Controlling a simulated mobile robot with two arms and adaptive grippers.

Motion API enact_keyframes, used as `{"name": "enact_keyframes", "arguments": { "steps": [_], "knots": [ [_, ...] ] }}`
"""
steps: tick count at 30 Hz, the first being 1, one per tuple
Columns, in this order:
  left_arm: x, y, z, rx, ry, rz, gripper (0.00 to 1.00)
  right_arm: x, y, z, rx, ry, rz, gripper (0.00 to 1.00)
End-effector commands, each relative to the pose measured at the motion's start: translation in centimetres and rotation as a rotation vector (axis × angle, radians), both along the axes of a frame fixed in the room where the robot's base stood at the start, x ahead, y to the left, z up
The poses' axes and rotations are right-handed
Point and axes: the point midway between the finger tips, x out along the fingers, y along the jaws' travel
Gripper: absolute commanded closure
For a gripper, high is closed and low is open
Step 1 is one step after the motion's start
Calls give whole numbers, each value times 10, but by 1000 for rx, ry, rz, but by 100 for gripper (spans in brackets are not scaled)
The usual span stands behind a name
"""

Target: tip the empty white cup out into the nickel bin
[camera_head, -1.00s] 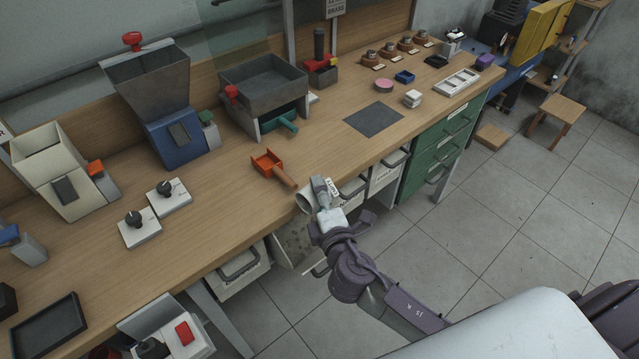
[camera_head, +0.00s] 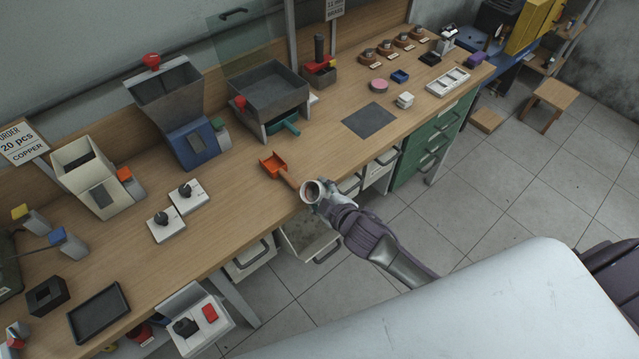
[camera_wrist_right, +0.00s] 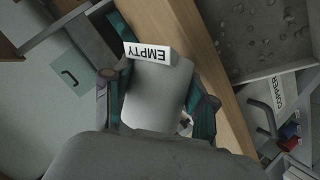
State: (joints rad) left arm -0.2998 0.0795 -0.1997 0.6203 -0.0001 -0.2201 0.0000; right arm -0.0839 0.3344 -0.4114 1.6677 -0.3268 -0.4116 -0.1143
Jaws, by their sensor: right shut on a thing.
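The white cup (camera_head: 311,191) is in my right gripper (camera_head: 323,197), in front of the bench edge in the head view. Its round mouth faces the head camera and its inside looks dark. In the right wrist view the cup (camera_wrist_right: 158,95) sits between the fingers of my right gripper (camera_wrist_right: 158,107), with a label reading EMPTY. A pulled-out bin (camera_head: 312,240) under the bench lies below the cup. The right wrist view shows a bin floor (camera_wrist_right: 268,38) with scattered small pieces and a COPPER label nearby. I cannot read a nickel label. My left gripper is not in view.
An orange scoop (camera_head: 273,165) lies on the bench (camera_head: 235,195) close to the cup. Other bin fronts and green drawers (camera_head: 425,150) line the underside. A blue hopper machine (camera_head: 185,120) stands at the back. The floor to the right is open.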

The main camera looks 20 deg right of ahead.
Motion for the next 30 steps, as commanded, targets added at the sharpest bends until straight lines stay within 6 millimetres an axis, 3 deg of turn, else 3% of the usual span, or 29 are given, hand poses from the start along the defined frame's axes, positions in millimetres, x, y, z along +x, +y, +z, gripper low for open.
{"name": "enact_keyframes", "arguments": {
  "steps": [1, 9, 18, 30],
  "knots": [
    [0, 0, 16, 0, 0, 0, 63, 1, -1, 9, 39, 20, 2, 82],
    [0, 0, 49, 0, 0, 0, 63, 2, -3, 12, 343, 156, 3, 82],
    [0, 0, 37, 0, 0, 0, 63, 1, -1, 9, 621, 281, 2, 82],
    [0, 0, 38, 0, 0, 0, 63, 0, 0, 11, 634, 287, 1, 82]
  ]
}}
